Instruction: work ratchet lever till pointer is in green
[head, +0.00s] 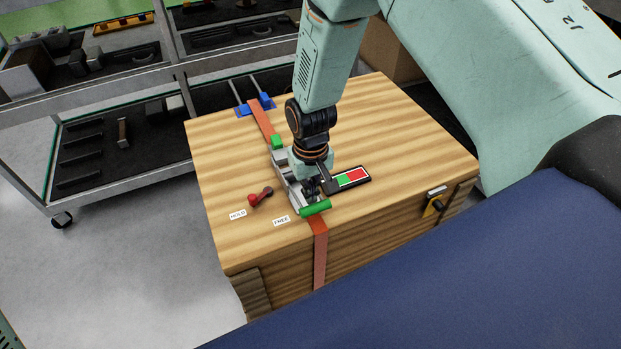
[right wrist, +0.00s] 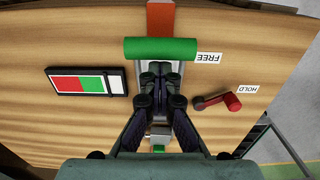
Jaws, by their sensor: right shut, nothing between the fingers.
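The ratchet (head: 283,165) sits on top of a wooden crate, in line with an orange strap (head: 319,245). Its lever ends in a green bar handle (head: 315,208), which also shows across the top of the right wrist view (right wrist: 160,49). My right gripper (head: 312,189) is shut and empty, its fingertips (right wrist: 162,75) over the ratchet just beside the green bar; contact is unclear. The gauge (head: 351,177) has green and red fields; in the right wrist view (right wrist: 80,84) it shows white fields too. I cannot make out where its pointer stands. My left gripper is out of view.
A small red lever (head: 260,197) has its knob end nearer the HOLD label (head: 238,214) than the FREE label (head: 281,220). A blue anchor (head: 256,106) holds the strap's far end. Grey shelving (head: 40,128) stands left of the crate (head: 222,235). The crate's far-right top is bare.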

